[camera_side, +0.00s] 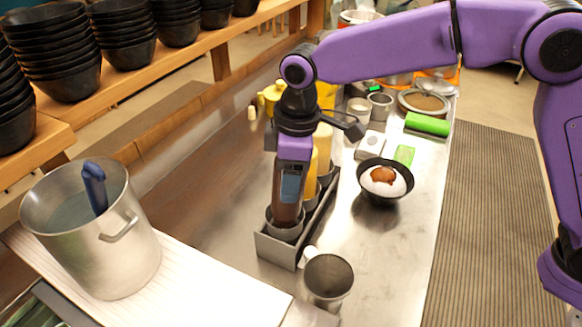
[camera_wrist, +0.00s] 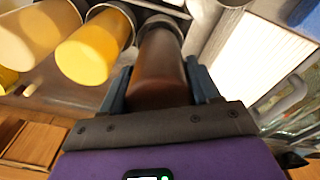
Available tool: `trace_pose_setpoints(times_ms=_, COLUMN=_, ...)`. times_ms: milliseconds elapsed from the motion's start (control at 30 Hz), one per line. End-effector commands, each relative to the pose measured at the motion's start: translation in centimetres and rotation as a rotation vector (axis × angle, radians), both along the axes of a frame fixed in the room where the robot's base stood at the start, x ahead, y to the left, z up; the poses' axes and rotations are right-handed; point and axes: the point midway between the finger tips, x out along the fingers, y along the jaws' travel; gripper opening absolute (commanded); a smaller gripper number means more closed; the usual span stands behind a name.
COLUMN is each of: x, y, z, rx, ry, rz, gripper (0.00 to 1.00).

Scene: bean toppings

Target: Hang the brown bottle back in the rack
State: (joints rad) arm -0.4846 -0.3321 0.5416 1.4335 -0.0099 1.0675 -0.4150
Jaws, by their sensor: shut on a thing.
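The brown bottle (camera_side: 287,211) is upright under my gripper (camera_side: 291,180), its lower end within the nearest grey holder of the metal rack (camera_side: 274,249). In the wrist view the brown bottle (camera_wrist: 157,75) lies between the two blue fingers of my gripper (camera_wrist: 158,88), which is shut on it. Its far end sits inside a grey round holder. Whether the bottle rests fully in the holder is hard to tell. Yellow and cream bottles stand in the rack beside it; a yellow bottle (camera_wrist: 95,46) and a cream bottle (camera_wrist: 40,32) show in the wrist view.
A black bowl (camera_side: 386,193) with white and brown food stands right of the rack. A metal cup (camera_side: 328,278) stands close in front. A large steel pot (camera_side: 110,255) is at left on a white board (camera_side: 205,283). Black bowls fill the shelf (camera_side: 190,62).

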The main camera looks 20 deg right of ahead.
Motion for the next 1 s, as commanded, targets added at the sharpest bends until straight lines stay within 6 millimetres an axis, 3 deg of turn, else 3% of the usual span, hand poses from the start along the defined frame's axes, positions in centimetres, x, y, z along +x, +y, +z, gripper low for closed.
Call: trace_pose_setpoints(times_ms=1000, x=0.2, y=0.1, z=-2.2, rx=0.000, ry=0.000, rz=0.000, gripper=0.53)
